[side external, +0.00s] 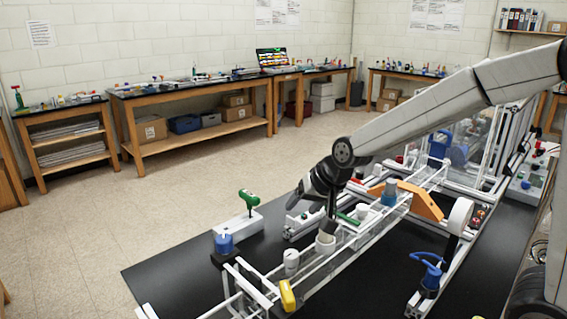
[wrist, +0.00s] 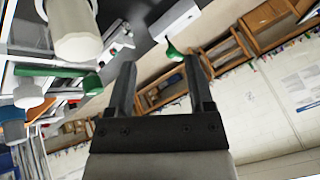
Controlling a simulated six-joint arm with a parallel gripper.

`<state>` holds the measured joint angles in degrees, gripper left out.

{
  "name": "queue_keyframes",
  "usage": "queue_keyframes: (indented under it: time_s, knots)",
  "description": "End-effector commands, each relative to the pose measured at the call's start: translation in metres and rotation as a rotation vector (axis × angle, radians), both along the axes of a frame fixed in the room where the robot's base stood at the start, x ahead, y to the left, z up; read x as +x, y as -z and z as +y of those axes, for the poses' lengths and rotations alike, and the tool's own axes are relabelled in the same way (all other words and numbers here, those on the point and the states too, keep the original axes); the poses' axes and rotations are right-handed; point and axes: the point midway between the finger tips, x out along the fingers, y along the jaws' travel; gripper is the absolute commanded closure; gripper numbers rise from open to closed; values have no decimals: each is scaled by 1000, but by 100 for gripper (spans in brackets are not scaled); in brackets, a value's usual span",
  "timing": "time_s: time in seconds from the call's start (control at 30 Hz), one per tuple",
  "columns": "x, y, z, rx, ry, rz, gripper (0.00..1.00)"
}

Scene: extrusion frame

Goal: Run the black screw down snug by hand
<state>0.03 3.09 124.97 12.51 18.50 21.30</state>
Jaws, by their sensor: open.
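My gripper (side external: 331,210) is low over the white extrusion frame (side external: 345,258) in the side view, just above a white cylindrical cup (side external: 326,242). In the wrist view its two dark fingers (wrist: 159,68) are apart, with nothing between them. I cannot make out the black screw in either view; it may be hidden or too small to tell. A green handle end (wrist: 174,51) shows beyond the fingers in the wrist view.
A white capped bottle (side external: 291,260), yellow part (side external: 287,296), blue knob (side external: 224,243) and orange bracket (side external: 413,200) crowd the frame. A blue clamp (side external: 430,272) stands at right. A white cylinder (wrist: 75,30) is close at upper left in the wrist view. Black tabletop (side external: 165,275) is clear at front left.

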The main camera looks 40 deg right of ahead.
Motion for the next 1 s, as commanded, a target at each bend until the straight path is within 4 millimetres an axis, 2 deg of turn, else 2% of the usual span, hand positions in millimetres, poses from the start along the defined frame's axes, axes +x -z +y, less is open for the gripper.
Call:
queue_keyframes:
  time_s: [0.2, 0.5, 0.7, 0.8, 1.0]
  knots:
    - [44, 14, -49, -97, -72, 45, 33]
    - [90, 44, -129, -217, -197, 115, 33]
    - [108, 68, -182, -275, -279, 160, 33]
    - [112, 78, -203, -296, -312, 175, 33]
    - [115, 89, -225, -318, -350, 192, 33]
